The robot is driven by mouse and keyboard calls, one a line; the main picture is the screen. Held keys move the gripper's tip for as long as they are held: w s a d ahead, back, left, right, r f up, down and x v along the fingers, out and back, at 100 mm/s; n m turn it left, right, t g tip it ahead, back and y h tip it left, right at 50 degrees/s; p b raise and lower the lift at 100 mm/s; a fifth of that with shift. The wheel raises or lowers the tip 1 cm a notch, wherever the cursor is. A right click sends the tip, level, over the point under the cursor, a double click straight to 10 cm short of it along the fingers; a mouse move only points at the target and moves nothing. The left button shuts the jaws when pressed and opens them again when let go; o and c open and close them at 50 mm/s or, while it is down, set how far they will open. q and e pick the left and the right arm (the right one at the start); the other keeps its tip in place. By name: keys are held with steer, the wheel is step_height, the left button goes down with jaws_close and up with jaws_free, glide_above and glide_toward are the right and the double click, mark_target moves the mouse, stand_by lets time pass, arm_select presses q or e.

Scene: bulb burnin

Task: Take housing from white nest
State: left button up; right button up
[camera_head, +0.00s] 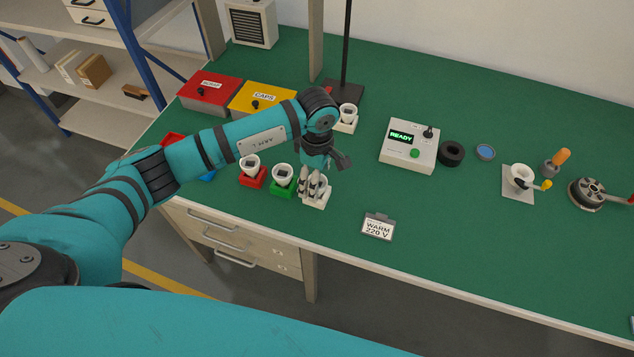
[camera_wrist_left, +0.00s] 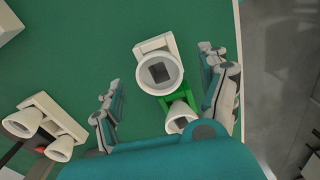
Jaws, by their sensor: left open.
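A white housing, a cup with a dark square in its mouth, sits in the white nest (camera_head: 316,203) at the front of the green table. In the left wrist view the housing (camera_wrist_left: 160,72) is upright in the white nest (camera_wrist_left: 150,44), between my fingers' lines and apart from them. My left gripper (camera_head: 314,184) is open above and around this housing, partly hiding it in the head view. In the wrist view my left gripper (camera_wrist_left: 163,95) has its fingers spread to either side. My right gripper is not in view.
Close beside stand a green nest (camera_head: 283,190) and a red nest (camera_head: 254,181), each with a housing. Behind are a white nest by the black pole (camera_head: 346,50), red and yellow boxes (camera_head: 262,98) and a READY tester (camera_head: 410,146). A WARM 220 V sign (camera_head: 378,227) lies right.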

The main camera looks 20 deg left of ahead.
arm_select(q)
steer(key=shift+f, duration=1.2)
steer(key=c, duration=1.1)
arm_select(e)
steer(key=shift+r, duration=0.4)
arm_select(q)
steer(key=shift+r, duration=0.2)
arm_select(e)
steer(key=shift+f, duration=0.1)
